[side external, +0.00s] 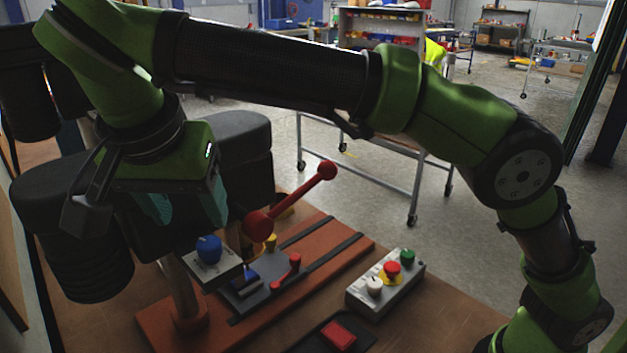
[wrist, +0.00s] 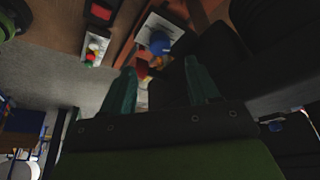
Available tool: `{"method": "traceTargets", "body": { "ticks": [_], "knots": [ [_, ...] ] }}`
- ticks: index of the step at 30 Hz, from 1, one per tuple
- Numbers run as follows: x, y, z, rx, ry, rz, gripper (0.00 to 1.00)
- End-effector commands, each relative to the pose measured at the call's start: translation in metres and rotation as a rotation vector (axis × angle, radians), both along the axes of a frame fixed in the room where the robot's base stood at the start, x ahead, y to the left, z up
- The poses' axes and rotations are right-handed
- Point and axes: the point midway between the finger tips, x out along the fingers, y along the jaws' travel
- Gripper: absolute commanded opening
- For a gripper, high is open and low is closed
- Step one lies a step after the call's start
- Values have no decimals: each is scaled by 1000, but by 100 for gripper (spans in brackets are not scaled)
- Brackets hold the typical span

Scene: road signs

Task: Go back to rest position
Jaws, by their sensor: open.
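My gripper (side external: 184,207) hangs from the green arm at the left of the side view, with teal fingers pointing down. It is open, with nothing between the fingers. It is above and to the left of the red lever (side external: 290,200) and the blue knob (side external: 208,249) on its grey plate. In the wrist view the two teal fingers (wrist: 160,92) stand apart, and the blue knob (wrist: 160,42) shows beyond them.
A grey button box (side external: 385,284) with red, green and white buttons stands on the wooden table. A red button (side external: 338,335) on a dark base is at the front. Black bulky shapes (side external: 70,240) lie close behind my gripper. Shelves and carts fill the background.

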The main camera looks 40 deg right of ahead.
Motion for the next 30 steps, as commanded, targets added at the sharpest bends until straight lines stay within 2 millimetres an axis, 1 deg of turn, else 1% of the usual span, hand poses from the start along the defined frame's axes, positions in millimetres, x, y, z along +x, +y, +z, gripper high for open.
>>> {"method": "traceTargets", "body": {
  "ticks": [2,4,5,7,8,9,11,12,14,15,18,20,21,25,27,30],
  "knots": [
    [0,-1,0,1,1,0,60],
    [3,-7,2,2,6,6,60],
    [4,-12,3,3,11,13,60],
    [10,-32,7,13,29,42,60],
    [13,-44,9,18,39,59,60],
    [16,-62,11,28,54,88,60],
    [18,-92,13,51,74,141,60],
    [17,-113,14,69,84,180,60],
    [13,-141,13,102,90,238,60],
    [9,-159,11,124,89,274,60],
    [-8,-197,3,179,66,358,60],
    [-21,-217,-4,208,38,401,60],
    [-31,-229,-10,227,15,427,60],
    [-63,-260,-33,266,-82,487,60],
    [-79,-271,-47,272,-144,506,60],
    [-97,-284,-67,268,-222,516,60]
  ]
}}
